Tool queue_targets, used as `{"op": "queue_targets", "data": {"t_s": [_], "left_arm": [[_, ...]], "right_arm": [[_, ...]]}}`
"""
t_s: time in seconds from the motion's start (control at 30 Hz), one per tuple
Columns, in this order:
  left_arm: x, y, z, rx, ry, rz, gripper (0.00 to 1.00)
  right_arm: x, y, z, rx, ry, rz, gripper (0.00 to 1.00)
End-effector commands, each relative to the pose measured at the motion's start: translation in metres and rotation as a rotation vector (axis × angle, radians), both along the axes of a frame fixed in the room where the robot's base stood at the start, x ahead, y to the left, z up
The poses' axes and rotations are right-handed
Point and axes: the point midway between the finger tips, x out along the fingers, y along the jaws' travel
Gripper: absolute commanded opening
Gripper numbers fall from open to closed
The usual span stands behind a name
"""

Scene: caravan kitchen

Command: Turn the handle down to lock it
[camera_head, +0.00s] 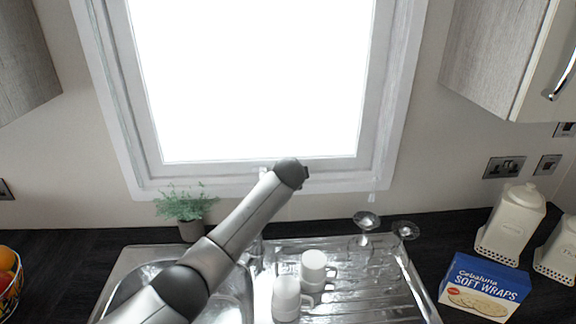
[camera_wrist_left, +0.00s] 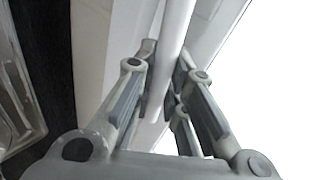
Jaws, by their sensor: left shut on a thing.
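The window handle (camera_wrist_left: 174,45) is a smooth white bar. In the left wrist view it runs from the top edge down between the fingers of my left gripper (camera_wrist_left: 164,75). The gripper is shut on the handle, with one finger on either side. In the head view my left arm reaches up from the bottom to the lower frame of the window (camera_head: 240,179). The end of the arm hides the handle and most of the gripper there, so the handle's angle cannot be told. My right gripper is in neither view.
Below the window are a metal sink and drainer (camera_head: 341,304), white mugs (camera_head: 287,298), glasses (camera_head: 366,221) and a potted plant (camera_head: 186,206). A blue wraps box (camera_head: 485,287) and white canisters (camera_head: 511,224) stand right. Wall cupboards (camera_head: 492,50) flank the window.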

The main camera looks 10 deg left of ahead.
Motion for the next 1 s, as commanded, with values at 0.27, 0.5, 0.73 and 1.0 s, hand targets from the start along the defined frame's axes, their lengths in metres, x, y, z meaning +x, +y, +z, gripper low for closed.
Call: {"op": "queue_targets", "data": {"t_s": [0.27, 0.5, 0.73, 1.0], "left_arm": [[0.0, -0.002, -0.01, 0.123, 0.036, -0.001, 0.0], [0.0, -0.002, -0.014, 0.161, 0.047, -0.002, 0.0], [0.0, -0.001, -0.015, 0.167, 0.05, -0.002, 0.0], [0.0, -0.001, -0.015, 0.167, 0.051, -0.002, 0.26]], "right_arm": [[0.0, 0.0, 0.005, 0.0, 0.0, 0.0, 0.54], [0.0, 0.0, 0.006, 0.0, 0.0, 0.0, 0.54], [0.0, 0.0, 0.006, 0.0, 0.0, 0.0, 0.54], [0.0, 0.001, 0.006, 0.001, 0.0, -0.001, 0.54]]}}
